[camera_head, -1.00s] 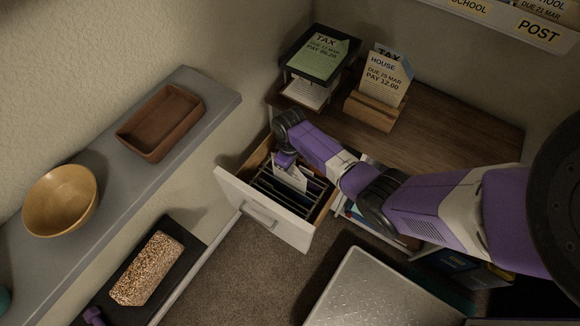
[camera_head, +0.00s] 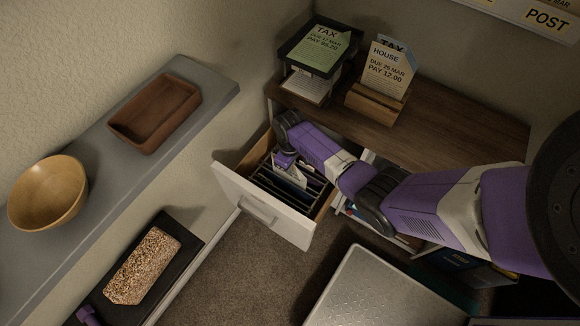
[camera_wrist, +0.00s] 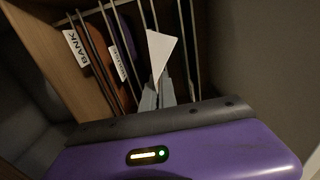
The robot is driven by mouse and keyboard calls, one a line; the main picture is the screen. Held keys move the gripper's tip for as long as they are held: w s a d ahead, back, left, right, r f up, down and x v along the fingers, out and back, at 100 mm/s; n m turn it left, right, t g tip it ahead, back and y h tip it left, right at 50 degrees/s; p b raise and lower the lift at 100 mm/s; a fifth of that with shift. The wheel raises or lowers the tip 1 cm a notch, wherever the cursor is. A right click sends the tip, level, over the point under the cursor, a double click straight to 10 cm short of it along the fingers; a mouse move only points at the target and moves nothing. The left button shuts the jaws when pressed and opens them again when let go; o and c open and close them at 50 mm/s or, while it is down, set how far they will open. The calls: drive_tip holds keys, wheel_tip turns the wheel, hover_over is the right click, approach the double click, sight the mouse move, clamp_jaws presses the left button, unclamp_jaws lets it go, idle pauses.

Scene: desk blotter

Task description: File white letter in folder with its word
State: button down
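The white letter (camera_wrist: 160,52) shows in the wrist view as a pale, tilted piece between the grey fingertips of my gripper (camera_wrist: 158,95). My gripper is shut on it; its word cannot be read. In the head view my gripper (camera_head: 285,160) points down into the open drawer (camera_head: 262,205), with the letter partly hidden among the folders. The wrist view shows upright folders with tabs: BANK (camera_wrist: 76,47) at the left and a second tab (camera_wrist: 118,63) too blurred to read. The letter is right of both tabs.
On the wooden desktop (camera_head: 455,135) stand a black tray (camera_head: 290,45) with a green TAX paper and a wooden holder (camera_head: 375,103) with a HOUSE paper. A grey shelf (camera_head: 110,180) at left bears a brown tray (camera_head: 155,112) and a bowl (camera_head: 45,195).

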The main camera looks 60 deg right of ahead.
drive_tip(key=shift+f+b, duration=0.75)
drive_tip(key=shift+f, duration=0.4)
drive_tip(key=c, duration=1.6)
unclamp_jaws()
drive_tip(key=shift+r+p, duration=0.6)
drive_tip(key=shift+r, duration=3.35)
